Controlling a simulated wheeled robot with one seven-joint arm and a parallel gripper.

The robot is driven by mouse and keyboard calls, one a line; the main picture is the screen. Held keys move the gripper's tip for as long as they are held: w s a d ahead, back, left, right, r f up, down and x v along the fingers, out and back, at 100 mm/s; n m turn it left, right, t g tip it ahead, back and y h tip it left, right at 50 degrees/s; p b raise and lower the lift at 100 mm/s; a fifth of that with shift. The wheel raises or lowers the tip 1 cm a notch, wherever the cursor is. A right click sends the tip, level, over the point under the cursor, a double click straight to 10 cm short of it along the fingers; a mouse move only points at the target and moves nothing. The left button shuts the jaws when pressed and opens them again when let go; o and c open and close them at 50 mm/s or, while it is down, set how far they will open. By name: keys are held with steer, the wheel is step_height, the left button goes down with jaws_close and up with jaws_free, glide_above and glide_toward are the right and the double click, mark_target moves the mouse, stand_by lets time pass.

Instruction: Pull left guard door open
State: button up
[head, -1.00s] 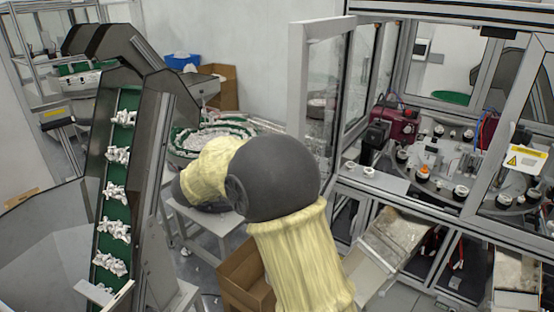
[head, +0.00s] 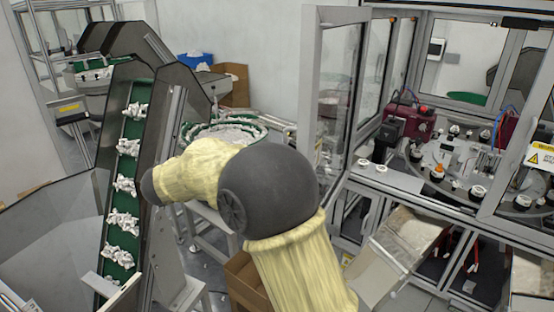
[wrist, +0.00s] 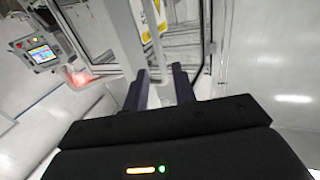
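The left guard door (head: 341,90) is a clear panel in a light grey frame. In the head view it stands swung out from the front of the cell at an angle. In the wrist view, a pale door frame post (wrist: 122,38) and a thin grey upright bar (wrist: 157,45), which looks like a handle, run down toward my gripper (wrist: 160,88). Its two dark fingers are spread, with the bar's lower end appearing between or just beyond them. I cannot tell whether they touch it. In the head view my gripper is not visible.
The assembly cell (head: 450,160) with its rotary table is at right. A conveyor (head: 125,180) carrying white parts rises at left. A bowl feeder (head: 228,132) stands behind my arm. A cardboard box (head: 250,283) is below it. The wrist view shows a control screen (wrist: 40,54).

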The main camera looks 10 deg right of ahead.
steer(key=b+v, duration=0.3)
steer(key=v, duration=0.7)
